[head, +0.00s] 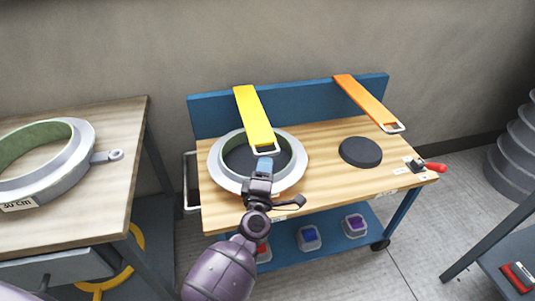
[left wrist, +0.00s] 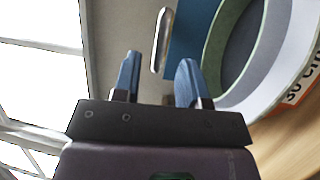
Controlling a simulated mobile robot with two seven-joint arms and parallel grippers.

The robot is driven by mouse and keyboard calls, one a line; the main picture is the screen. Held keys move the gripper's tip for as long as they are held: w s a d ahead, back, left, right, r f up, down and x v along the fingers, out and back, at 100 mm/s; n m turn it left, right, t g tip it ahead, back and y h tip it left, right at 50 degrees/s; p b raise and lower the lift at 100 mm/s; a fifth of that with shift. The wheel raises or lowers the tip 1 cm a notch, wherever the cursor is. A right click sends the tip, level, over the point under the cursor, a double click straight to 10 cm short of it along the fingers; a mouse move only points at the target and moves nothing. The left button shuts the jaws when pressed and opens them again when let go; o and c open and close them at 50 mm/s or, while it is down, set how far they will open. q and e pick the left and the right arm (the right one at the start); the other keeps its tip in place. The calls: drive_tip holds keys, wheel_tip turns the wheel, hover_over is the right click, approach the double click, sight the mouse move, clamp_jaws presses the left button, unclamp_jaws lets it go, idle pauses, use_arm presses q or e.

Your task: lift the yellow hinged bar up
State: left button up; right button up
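The yellow hinged bar (head: 253,115) slopes down from the blue back panel of the cart, over the round mould (head: 217,167). A pale metal loop (head: 264,151) forms its lower, near end. My left gripper (head: 265,164) is just in front of this loop in the head view. In the left wrist view my left gripper (left wrist: 158,78) has its two blue fingers apart with nothing between them. A metal loop (left wrist: 169,38), apparently the bar's end, shows beyond and between the fingertips; the yellow surface is not visible there. My right gripper is not in view.
An orange bar (head: 364,100) slopes from the same blue panel (head: 300,98), with a black disc (head: 360,152) and a red-handled clamp (head: 432,167) nearby. Another ring mould (head: 78,169) lies on a table at the left. Bins (head: 309,238) stand on the lower shelf.

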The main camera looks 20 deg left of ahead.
sight(268, 153)
use_arm(q)
drive_tip(key=shift+x, duration=2.7)
clamp_jaws()
